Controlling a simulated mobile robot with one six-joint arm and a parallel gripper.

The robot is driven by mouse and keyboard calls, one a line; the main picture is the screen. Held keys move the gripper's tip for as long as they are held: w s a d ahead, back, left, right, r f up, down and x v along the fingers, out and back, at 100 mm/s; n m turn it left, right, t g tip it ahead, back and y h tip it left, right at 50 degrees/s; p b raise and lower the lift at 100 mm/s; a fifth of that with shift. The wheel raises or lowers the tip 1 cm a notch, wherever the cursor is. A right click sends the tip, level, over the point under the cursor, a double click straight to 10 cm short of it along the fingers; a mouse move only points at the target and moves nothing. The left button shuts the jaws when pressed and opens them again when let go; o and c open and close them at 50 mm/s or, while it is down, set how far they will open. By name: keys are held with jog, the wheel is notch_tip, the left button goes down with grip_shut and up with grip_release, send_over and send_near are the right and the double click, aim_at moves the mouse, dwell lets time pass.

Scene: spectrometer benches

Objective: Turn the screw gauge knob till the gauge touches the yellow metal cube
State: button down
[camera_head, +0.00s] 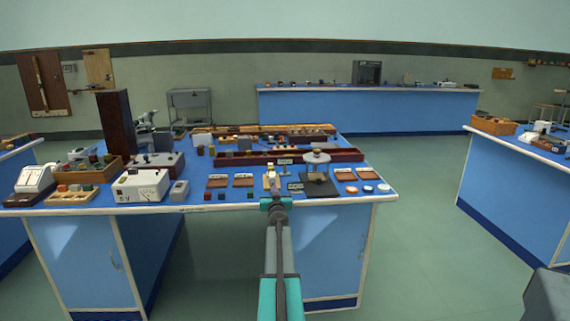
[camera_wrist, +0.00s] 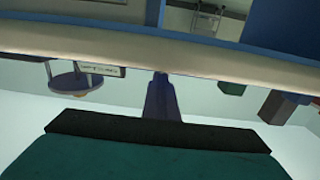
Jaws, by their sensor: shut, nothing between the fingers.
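My gripper (camera_head: 275,190) is shut and empty at the front edge of the middle blue bench; its narrow dark tip (camera_wrist: 161,82) shows in the wrist view. Right of it stands a device with a round grey disc (camera_head: 316,158) and a small yellowish knob on top, over a dark plate; it may be the screw gauge. The disc also shows, upside down, in the wrist view (camera_wrist: 75,80), apart from my gripper. A small cream object (camera_head: 270,177) is just behind the gripper tip, partly hidden. I cannot make out the yellow metal cube for certain.
The bench edge (camera_wrist: 220,68) crosses the wrist view close to my gripper. Small trays (camera_head: 217,182) lie left of the gripper, a meter box (camera_head: 141,186) further left. A long dark red tray (camera_head: 260,159) lies behind. Round discs (camera_head: 367,189) lie at the right.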

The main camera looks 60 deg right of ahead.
jog(key=shift+w+a+r, duration=0.35)
jog(key=shift+w+r, duration=0.1)
jog(key=shift+w, duration=0.2)
dwell(0.5)
jog(key=shift+f, duration=0.2)
jog(key=shift+a+f, duration=0.1)
jog(key=shift+f, duration=0.1)
jog(key=shift+b, duration=0.3)
jog(key=shift+s+f, duration=0.1)
jog(key=shift+f, duration=0.05)
jog(key=shift+s+a, duration=0.15)
jog(key=v, duration=0.5)
jog(key=shift+s+a+f+p, duration=0.1)
jog(key=shift+s+a+p, duration=0.1)
jog(key=shift+p, duration=0.1)
